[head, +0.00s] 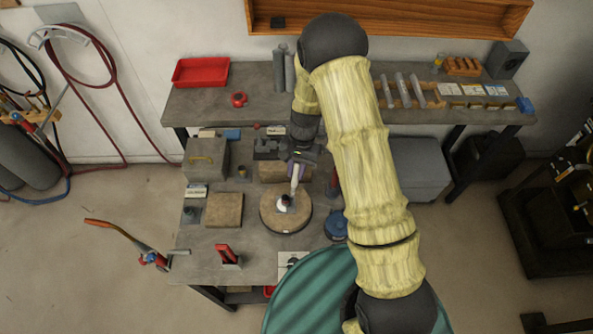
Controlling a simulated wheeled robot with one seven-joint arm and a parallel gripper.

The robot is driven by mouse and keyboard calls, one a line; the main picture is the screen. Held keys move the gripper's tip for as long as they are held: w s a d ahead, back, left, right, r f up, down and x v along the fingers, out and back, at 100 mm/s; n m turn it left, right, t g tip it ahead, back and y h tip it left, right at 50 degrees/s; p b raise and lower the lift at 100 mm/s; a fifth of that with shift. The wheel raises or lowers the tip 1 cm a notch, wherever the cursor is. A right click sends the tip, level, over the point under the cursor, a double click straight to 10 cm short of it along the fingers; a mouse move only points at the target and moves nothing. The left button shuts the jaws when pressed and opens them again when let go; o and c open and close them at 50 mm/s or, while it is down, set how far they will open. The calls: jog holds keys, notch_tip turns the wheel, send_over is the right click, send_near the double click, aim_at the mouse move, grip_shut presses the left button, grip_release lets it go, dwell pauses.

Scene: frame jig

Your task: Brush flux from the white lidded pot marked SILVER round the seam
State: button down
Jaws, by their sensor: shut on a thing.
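My gripper (299,168) is over the near workbench, pointing down, shut on a slim pale thing (294,187) that looks like a brush. Purple shows beside my fingers. The brush's lower end is at or just above a small white piece with a dark centre (283,204) on a round tan board (270,222). I cannot tell if they touch. That piece may be a pot or part of the work; no marking is readable. No pot marked SILVER can be picked out, and the seam is too small to see.
A square tan block (224,210) and grey box (205,158) stand left of the board. A blue round item (336,226) is at its right. A red-handled tool (228,255) lies in front. My arm covers the bench's right side. The back bench (220,105) holds a red tray (201,71).

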jog(key=shift+s, duration=1.3)
jog(key=shift+s+f, duration=0.1)
jog(key=shift+s, duration=1.15)
jog(key=shift+w, duration=0.15)
jog(key=shift+w, duration=1.2)
